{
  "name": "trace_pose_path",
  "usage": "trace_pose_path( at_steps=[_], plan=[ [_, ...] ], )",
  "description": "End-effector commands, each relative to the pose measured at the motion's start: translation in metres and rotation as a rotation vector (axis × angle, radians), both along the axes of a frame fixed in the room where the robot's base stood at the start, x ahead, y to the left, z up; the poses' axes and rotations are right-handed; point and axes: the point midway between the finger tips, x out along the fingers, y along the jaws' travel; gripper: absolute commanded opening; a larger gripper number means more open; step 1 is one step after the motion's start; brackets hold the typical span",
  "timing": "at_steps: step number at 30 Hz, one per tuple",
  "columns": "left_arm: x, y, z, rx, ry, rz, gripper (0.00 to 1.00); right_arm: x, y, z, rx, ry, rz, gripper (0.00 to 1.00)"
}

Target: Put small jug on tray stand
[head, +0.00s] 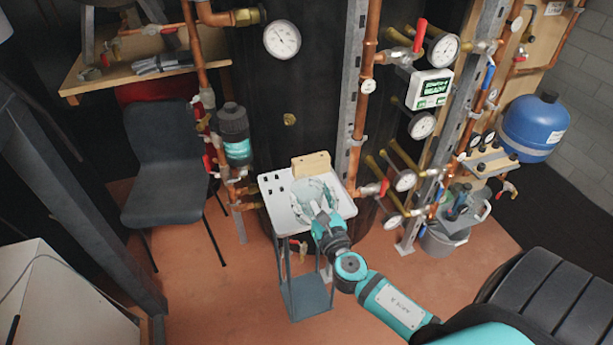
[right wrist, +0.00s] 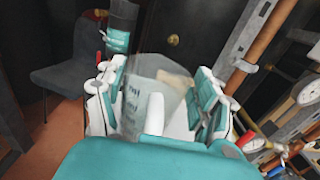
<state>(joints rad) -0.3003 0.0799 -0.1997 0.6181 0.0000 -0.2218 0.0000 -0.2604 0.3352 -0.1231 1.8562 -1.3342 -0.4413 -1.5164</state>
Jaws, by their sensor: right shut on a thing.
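The small jug (head: 311,190) is clear, with faint dark markings on its side. It shows over the white top of the tray stand (head: 280,216) in the head view, and I cannot tell whether it touches the tray. My right gripper (head: 322,212) is shut on the jug from the near side. In the right wrist view the jug (right wrist: 152,82) sits between the white and teal fingers of the gripper (right wrist: 158,105), with its base hidden. My left gripper is not in view.
A wooden block (head: 311,163) and small dark items (head: 272,192) are on the tray. Copper pipes with valves and gauges (head: 404,180) rise on the right. A dark chair (head: 170,165) stands left, and a grey bucket (head: 442,244) stands right.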

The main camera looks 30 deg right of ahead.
Motion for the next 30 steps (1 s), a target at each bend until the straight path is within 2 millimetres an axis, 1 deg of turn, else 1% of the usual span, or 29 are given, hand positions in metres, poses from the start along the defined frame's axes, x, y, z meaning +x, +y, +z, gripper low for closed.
trace_pose_path(
  at_steps=[1, 9, 12, 15, 20, 25, 27, 30],
  plan=[
    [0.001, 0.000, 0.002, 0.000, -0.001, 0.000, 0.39, 0.013, -0.007, 0.003, -0.004, -0.006, -0.001, 0.12],
    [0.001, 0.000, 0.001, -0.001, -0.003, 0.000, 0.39, 0.068, -0.038, -0.005, -0.002, -0.006, -0.003, 0.12],
    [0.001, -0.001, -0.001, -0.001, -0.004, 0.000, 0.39, 0.085, -0.048, -0.006, -0.001, -0.005, -0.002, 0.12],
    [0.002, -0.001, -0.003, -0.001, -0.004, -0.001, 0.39, 0.096, -0.054, -0.008, -0.002, -0.005, 0.000, 0.12],
    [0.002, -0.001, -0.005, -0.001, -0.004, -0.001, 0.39, 0.103, -0.058, -0.011, 0.000, -0.003, 0.000, 0.12],
    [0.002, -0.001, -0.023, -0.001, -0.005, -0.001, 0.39, 0.103, -0.058, -0.035, 0.000, -0.002, 0.000, 0.12],
    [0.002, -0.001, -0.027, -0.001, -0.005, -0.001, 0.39, 0.103, -0.058, -0.042, -0.002, -0.003, 0.000, 0.12],
    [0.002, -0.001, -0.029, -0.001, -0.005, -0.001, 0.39, 0.104, -0.058, -0.045, -0.002, -0.004, 0.000, 0.12]
  ],
)
